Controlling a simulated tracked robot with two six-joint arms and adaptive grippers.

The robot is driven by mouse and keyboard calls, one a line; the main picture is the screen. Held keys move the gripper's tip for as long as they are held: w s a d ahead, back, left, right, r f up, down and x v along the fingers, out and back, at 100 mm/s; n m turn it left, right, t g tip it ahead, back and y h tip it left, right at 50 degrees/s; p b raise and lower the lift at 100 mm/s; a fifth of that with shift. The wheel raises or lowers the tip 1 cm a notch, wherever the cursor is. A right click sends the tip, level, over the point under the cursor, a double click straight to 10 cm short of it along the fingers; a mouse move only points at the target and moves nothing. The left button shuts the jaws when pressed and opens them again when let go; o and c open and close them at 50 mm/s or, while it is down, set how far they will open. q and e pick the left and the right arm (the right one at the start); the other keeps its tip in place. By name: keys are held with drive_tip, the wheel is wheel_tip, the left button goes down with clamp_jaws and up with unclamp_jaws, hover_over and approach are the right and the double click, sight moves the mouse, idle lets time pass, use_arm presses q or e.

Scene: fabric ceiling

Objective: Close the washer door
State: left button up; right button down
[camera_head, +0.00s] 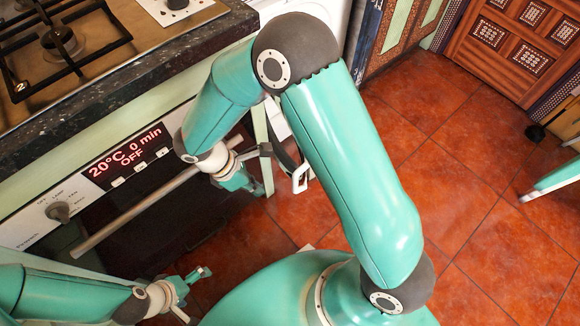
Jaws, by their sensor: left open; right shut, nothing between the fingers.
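The white washer (325,10) is mostly hidden behind my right arm; a bit of its white top front shows. A white, handle-like piece (300,179) with a dark curved edge beside it stands out below, and looks like part of the washer door, seen nearly edge-on and standing open. Most of the door is hidden by my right arm. My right gripper (254,174) is shut and empty, just left of that piece; I cannot tell whether they touch. My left gripper (194,293) is open and empty, low at the left, well away from the door.
An oven with a lit display (127,151), a knob (60,211) and a long bar handle (140,210) is at the left. A gas hob (60,45) sits in the counter above it. Red tiled floor (470,220) is open at the right, before patterned wooden cabinets (515,50).

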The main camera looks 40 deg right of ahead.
drive_tip(key=w+d+r+n+t+h+b, duration=0.2)
drive_tip(key=w+r+h+b, duration=0.2)
drive_tip(key=w+r+h, duration=0.1)
drive_tip(key=b, duration=0.4)
approach(298, 151)
drive_tip(key=x, duration=0.5)
drive_tip(key=shift+a+f, duration=0.25)
drive_tip(key=shift+f, duration=0.35)
use_arm(q)
wheel_tip(298, 151, down, 11)
drive_tip(key=shift+b, duration=0.3)
use_arm(e)
drive_tip(key=shift+s+d+n, duration=0.15)
drive_tip(key=shift+d+n, duration=0.15)
drive_tip(key=shift+d, duration=0.3)
drive_tip(key=shift+d, duration=0.1)
